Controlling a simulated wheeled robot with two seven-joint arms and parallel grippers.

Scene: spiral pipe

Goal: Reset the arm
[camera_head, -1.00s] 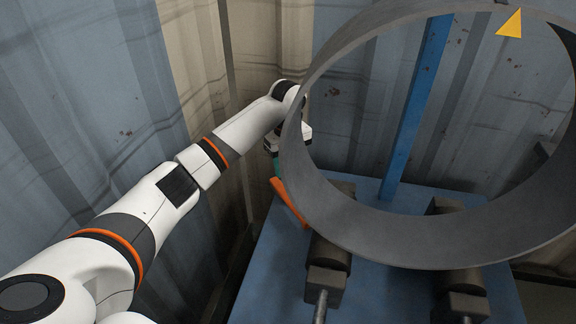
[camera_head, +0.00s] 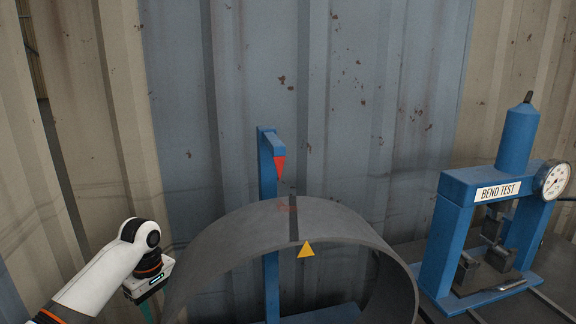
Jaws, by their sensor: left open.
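My left arm (camera_head: 95,283) comes in at the lower left, with its white wrist beside the left side of a large grey pipe ring (camera_head: 230,245). My left gripper (camera_head: 148,311) points down at the bottom edge. Only its housing and part of a teal finger show; its fingertips are cut off or hidden. I see nothing held in the visible part, and the gripper is open. The ring has a dark line across its top and a yellow triangle (camera_head: 306,250) at its near rim. My right gripper is not in view.
A blue post (camera_head: 267,170) stands behind the ring, with a red pointer (camera_head: 280,167) above its top. A blue bend-test press (camera_head: 455,215) with a round gauge (camera_head: 554,181) stands at the right. Corrugated metal walls (camera_head: 330,90) close off the back and left.

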